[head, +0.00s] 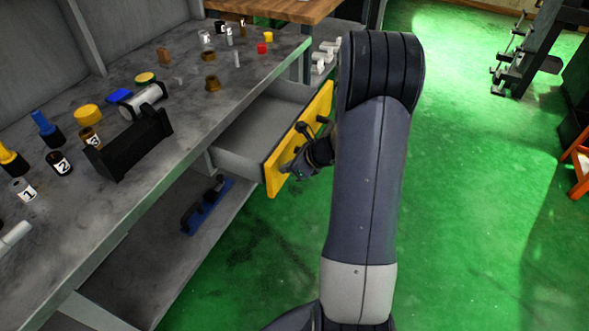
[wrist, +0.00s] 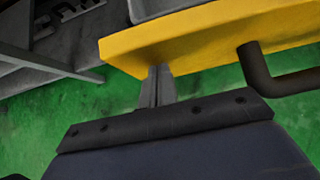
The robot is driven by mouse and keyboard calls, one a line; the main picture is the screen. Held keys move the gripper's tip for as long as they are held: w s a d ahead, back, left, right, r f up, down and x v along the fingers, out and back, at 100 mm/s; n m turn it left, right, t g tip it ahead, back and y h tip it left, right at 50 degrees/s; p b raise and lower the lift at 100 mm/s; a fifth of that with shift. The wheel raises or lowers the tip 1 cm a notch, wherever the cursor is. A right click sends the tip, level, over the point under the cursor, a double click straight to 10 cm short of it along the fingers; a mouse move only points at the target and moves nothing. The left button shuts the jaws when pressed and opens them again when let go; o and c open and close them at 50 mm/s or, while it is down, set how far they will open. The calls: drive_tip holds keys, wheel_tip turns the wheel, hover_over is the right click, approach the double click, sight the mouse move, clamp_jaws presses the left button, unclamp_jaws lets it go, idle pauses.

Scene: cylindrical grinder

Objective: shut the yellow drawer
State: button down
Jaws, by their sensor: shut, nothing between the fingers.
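The yellow drawer (head: 300,138) stands pulled out from under the grey workbench, and its grey inside shows empty where I can see it. In the wrist view its yellow front (wrist: 205,35) spans the top, with a dark bar handle (wrist: 262,72) to the right. My gripper (head: 290,168) is at the outer face of the front, near its lower end in the head view. In the wrist view my gripper (wrist: 158,72) has its fingers together with nothing between them. The fingertips reach the lower edge of the yellow front; I cannot tell whether they touch it.
The grey workbench (head: 60,205) carries several bottles, caps and a black block (head: 130,145). A blue tool (head: 207,207) lies on the lower shelf. The green floor (head: 470,220) is clear to the right, with an orange stand (head: 580,155) at the far right edge.

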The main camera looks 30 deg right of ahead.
drive_tip(key=w+a+p, duration=0.1)
drive_tip(key=w+a, duration=0.3)
drive_tip(key=w, duration=0.1)
drive_tip(key=w+a+p, duration=0.1)
drive_tip(key=w+a, duration=0.3)
drive_tip(key=w, duration=0.1)
drive_tip(key=w+a+p, duration=0.2)
drive_tip(key=w+a, duration=0.2)
drive_tip(key=w, duration=0.2)
drive_tip(key=shift+w+a, duration=0.1)
drive_tip(key=shift+a, duration=0.25)
drive_tip(key=shift+w+a+r, duration=0.1)
drive_tip(key=shift+w, duration=0.05)
drive_tip(key=shift+r, duration=0.1)
drive_tip(key=s+d+r, duration=0.6)
drive_tip(key=s+d, duration=0.1)
drive_tip(key=s, duration=0.2)
drive_tip(key=shift+r, duration=0.3)
